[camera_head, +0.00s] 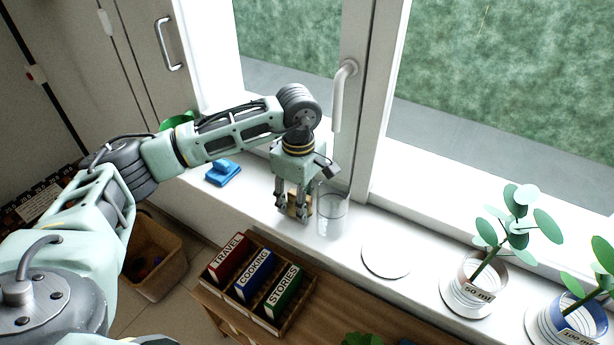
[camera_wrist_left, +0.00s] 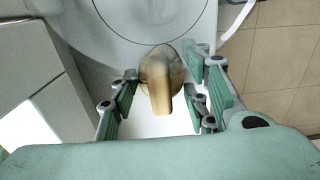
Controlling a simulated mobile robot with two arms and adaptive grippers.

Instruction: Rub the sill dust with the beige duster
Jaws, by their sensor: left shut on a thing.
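The beige duster (camera_head: 299,203) is between the fingers of my left gripper (camera_head: 291,216), low over the white window sill (camera_head: 245,195). In the left wrist view the duster (camera_wrist_left: 160,92) shows its pale handle between the fingertips (camera_wrist_left: 162,103), and the gripper is shut on it. A brownish round patch (camera_wrist_left: 174,63) shows around the duster's far end; I cannot tell whether it is sill dust or part of the duster. Contact with the sill is hard to tell. My right gripper is not in view.
A clear glass (camera_head: 332,216) stands close right of my left gripper. A white disc (camera_head: 385,261) and potted plants (camera_head: 468,287) stand farther right on the sill. A blue handled block (camera_head: 222,173) lies to the left. A box of labelled books (camera_head: 257,283) is below.

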